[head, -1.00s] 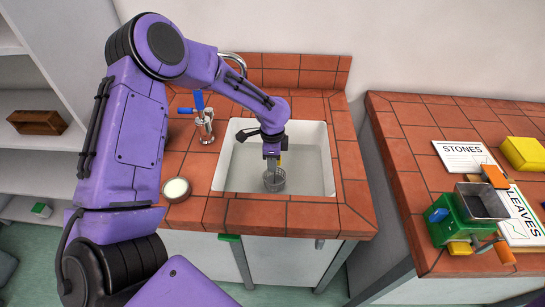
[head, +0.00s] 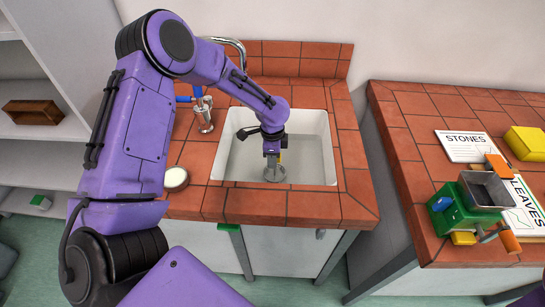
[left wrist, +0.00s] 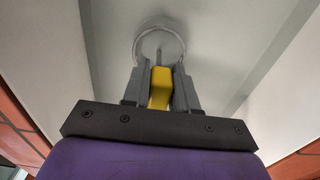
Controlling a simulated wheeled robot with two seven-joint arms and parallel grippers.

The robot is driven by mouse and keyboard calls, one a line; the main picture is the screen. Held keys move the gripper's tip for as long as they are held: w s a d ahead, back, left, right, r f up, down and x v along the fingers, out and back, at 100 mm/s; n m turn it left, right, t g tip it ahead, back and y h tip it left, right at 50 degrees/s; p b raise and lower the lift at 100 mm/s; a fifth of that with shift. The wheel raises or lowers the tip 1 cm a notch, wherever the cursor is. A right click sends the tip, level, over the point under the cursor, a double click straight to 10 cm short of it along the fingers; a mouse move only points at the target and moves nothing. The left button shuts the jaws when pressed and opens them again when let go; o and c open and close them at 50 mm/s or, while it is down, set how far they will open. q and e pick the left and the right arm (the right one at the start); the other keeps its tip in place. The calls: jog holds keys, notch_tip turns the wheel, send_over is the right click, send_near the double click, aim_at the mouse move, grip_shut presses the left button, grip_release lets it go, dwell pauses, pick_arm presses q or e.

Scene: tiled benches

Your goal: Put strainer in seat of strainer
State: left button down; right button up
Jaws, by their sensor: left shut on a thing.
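My left gripper (head: 272,158) reaches down into the white sink (head: 312,177) and is shut on the yellow handle of the strainer (head: 275,174). The strainer is a small grey round cup, low over the front part of the basin floor. In the left wrist view, the yellow handle (left wrist: 160,88) sits between the two grey fingers and the strainer's round rim (left wrist: 160,45) shows beyond them. The seat of the strainer is hidden or cannot be made out under the strainer. I cannot tell whether the strainer is fully down in it. My right gripper is not in view.
A faucet (head: 203,110) with a blue handle stands left of the basin. A round pale-topped container (head: 176,179) is at the counter's front left. On the right bench are a green device (head: 458,216), a yellow block (head: 525,143) and signs. Basin walls surround my gripper.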

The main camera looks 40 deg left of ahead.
pick_arm(q)
jog(key=shift+f, duration=0.25)
jog(key=c, duration=0.8)
grip_release()
jog(key=shift+r, duration=0.1)
notch_tip(320, 180, up, 10)
jog(key=shift+r+b, duration=0.15)
jog(key=shift+b, duration=0.55)
